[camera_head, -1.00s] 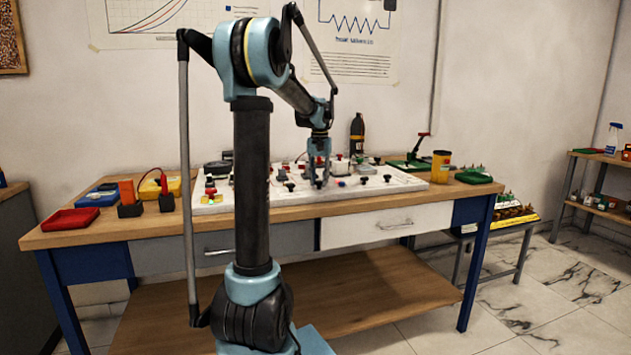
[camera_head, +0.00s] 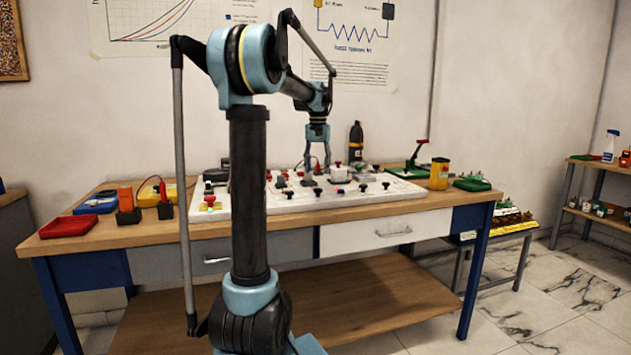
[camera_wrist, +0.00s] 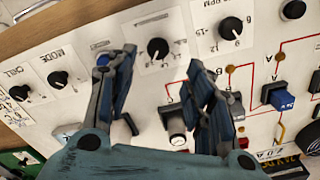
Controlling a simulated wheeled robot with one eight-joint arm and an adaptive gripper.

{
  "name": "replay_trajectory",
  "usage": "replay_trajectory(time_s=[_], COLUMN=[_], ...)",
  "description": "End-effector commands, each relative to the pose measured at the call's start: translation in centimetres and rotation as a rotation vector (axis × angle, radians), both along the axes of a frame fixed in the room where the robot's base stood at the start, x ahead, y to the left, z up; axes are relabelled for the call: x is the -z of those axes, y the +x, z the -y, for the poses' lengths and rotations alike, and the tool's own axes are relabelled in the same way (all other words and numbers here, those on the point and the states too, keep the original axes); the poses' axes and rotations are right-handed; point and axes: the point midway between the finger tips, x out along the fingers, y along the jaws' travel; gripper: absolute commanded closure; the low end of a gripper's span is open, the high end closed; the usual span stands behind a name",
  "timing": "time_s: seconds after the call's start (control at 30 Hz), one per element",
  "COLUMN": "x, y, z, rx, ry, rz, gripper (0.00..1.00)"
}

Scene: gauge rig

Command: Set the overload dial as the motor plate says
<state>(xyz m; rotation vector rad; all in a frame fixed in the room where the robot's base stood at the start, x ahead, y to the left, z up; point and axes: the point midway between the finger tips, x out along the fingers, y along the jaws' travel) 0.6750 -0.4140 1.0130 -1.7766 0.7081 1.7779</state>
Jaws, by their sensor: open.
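The white gauge board (camera_head: 250,212) lies on the workbench and carries several black knobs. In the wrist view, a knob (camera_wrist: 158,48) with a printed scale shows beyond and between the fingertips. Another knob (camera_wrist: 231,27) has a scale with numbers, and a knob marked MODE (camera_wrist: 58,78) is at left. I cannot tell which is the overload dial, and I cannot make out a motor plate. My gripper (camera_head: 318,160) is open and empty above the board; it also shows in the wrist view (camera_wrist: 158,72). A grey, white-ended cylinder (camera_wrist: 177,130) shows between its fingers. The fingers hide part of the board.
A red tray (camera_head: 69,223), a blue box (camera_head: 95,204) and an orange block (camera_head: 125,197) stand left of the board. A yellow jar (camera_head: 439,174), a dark bottle (camera_head: 356,142) and a green tray (camera_head: 472,184) stand right and behind. Red lines cross the board.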

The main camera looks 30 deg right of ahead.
Motion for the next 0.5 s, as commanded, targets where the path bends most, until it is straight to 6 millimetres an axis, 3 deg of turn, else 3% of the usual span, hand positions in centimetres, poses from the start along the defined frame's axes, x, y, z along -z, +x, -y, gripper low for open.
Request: replay_trajectory(time_s=[0.2,0.5], x=[-3.1,-4.2], y=[0.1,0.1], z=[0.0,-0.1], rx=[0.000,0.000], ry=[0.000,0.000], rz=[0.000,0.000], gripper=[0.52,0.52])
